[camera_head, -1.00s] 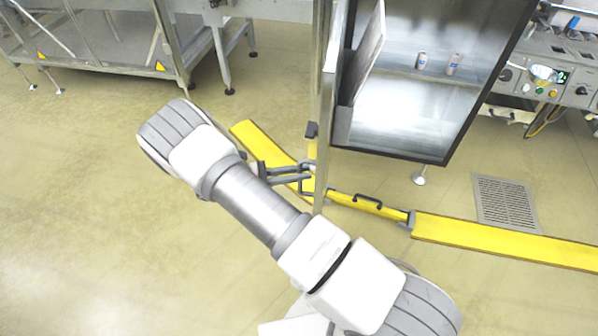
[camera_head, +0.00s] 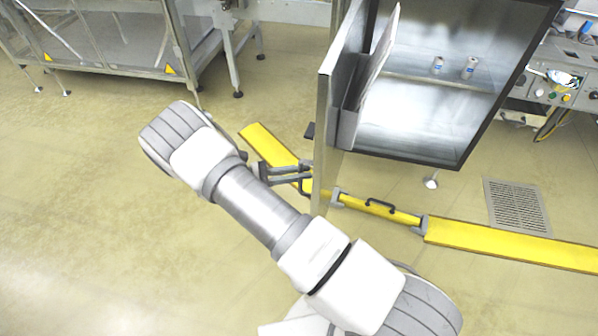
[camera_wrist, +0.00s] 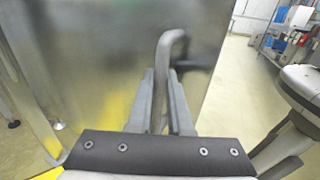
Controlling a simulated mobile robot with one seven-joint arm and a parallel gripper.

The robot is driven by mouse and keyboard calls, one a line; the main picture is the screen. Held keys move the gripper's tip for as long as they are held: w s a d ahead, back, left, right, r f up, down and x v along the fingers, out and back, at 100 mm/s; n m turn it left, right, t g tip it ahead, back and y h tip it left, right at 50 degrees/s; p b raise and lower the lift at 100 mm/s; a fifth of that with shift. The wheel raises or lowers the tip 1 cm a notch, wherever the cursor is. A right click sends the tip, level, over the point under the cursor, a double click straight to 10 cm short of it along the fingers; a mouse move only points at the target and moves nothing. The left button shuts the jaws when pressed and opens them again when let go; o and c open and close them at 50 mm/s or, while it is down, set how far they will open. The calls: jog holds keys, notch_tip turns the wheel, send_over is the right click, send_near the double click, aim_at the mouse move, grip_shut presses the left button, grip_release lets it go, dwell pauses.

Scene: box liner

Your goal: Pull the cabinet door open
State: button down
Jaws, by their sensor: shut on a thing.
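The cabinet (camera_head: 415,115) stands at upper right in the head view, its front uncovered and its inside in sight. Its grey metal door (camera_head: 325,125) stands open at the cabinet's left side, seen nearly edge-on. My gripper (camera_head: 303,173) is at the door's lower part, shut on the door handle. In the wrist view my gripper (camera_wrist: 160,100) has its two fingers on either side of the bent grey handle (camera_wrist: 172,45). The door's panel (camera_wrist: 100,60) fills the left and middle of that view. The handle's lower part is hidden between the fingers.
Two small cans (camera_head: 469,68) stand inside the cabinet. Yellow floor rails (camera_head: 500,243) run below the door and cabinet. A metal-framed machine (camera_head: 110,45) stands at upper left. A floor grate (camera_head: 516,205) lies at right. The floor at left is clear.

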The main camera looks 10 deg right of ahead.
jog(key=shift+w+d+r, duration=0.1)
jog(key=shift+w+d, duration=0.05)
jog(key=c, duration=0.8)
grip_release()
jog(key=shift+c, duration=0.2)
jog(key=a, duration=1.7)
jog(key=shift+w+a+p, duration=0.25)
jog(key=shift+w+p, duration=0.05)
